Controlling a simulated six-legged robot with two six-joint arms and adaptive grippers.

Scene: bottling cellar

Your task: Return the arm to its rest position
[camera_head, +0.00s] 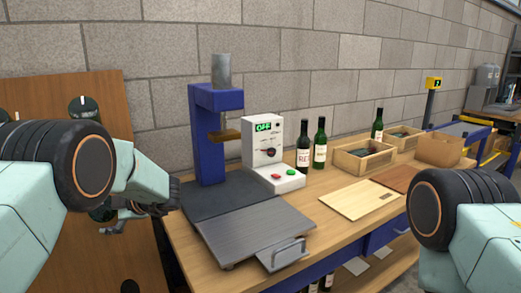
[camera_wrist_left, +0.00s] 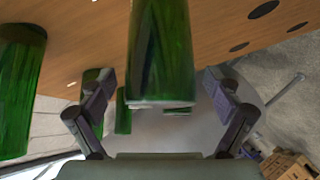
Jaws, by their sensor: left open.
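My left arm (camera_head: 138,178) comes in from the left and reaches down beside a brown wooden board. My left gripper (camera_head: 152,208) is small and partly hidden at the left edge of the bench. In the left wrist view, its two dark fingers (camera_wrist_left: 158,95) stand wide apart and open. A green bottle (camera_wrist_left: 160,55) shows between and above the fingers; I cannot tell whether anything touches it. My right arm (camera_head: 470,215) shows at the lower right, with its gripper out of the picture.
The brown board (camera_head: 115,95) holds green bottles. The bench carries a blue press (camera_head: 208,135), a white control box (camera_head: 268,150) reading OFF, dark bottles (camera_head: 303,148), a pale board (camera_head: 360,199) and wooden crates (camera_head: 363,158). A grey block wall (camera_head: 300,60) stands behind.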

